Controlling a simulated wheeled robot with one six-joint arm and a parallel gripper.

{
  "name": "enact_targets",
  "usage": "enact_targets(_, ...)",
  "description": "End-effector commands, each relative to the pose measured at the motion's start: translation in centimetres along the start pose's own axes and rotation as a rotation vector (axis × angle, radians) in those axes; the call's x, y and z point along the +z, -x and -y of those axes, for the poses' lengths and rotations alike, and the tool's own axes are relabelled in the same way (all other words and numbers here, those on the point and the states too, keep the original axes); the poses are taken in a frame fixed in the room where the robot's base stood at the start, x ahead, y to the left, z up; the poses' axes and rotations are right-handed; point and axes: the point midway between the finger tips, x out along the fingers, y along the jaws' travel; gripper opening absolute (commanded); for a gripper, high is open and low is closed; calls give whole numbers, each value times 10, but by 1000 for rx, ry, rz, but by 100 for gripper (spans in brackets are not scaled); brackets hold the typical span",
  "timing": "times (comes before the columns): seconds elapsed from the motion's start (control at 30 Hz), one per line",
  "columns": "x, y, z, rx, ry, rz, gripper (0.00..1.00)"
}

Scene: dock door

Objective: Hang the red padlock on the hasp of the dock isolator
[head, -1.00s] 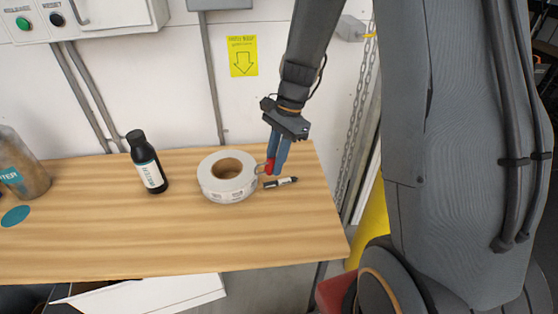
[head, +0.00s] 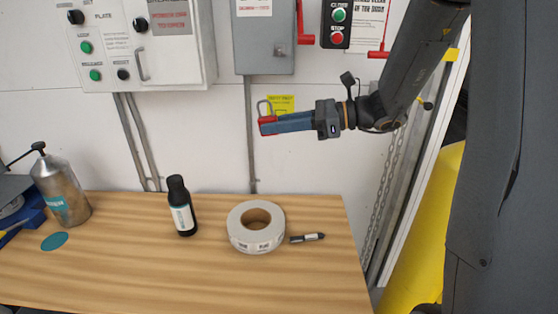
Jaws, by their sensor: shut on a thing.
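My gripper (head: 275,123) is shut on the red padlock (head: 267,127) and holds it in the air in front of the wall, well above the table. The padlock's grey shackle (head: 263,106) points up. The grey isolator box (head: 264,38) is on the wall above the padlock, with a red handle (head: 305,24) on its right side. A small hasp-like fitting (head: 281,52) shows low on the box's front, too small to make out clearly. The padlock is below the box and apart from it.
The wooden table (head: 130,265) holds a label roll (head: 256,240), a marker (head: 307,237), a dark bottle (head: 182,207) and a metal can (head: 60,190). A control panel (head: 140,45) is on the wall at left. A start-stop box (head: 337,24) is right of the isolator.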

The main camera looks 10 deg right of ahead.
Motion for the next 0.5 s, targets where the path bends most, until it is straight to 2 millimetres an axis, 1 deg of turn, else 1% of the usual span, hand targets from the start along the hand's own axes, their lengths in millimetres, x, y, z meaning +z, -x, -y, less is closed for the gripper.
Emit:
enact_targets(0.03, 17, 5, 5, -24, 0, 35, 0)
enact_targets(0.2, 61, 21, 19, -92, -8, 129, 0)
enact_targets(0.33, 84, 32, 26, -128, -12, 174, 0)
enact_targets(0.4, 92, 36, 29, -142, -13, 188, 0)
enact_targets(0.5, 98, 39, 31, -152, -16, 201, 0)
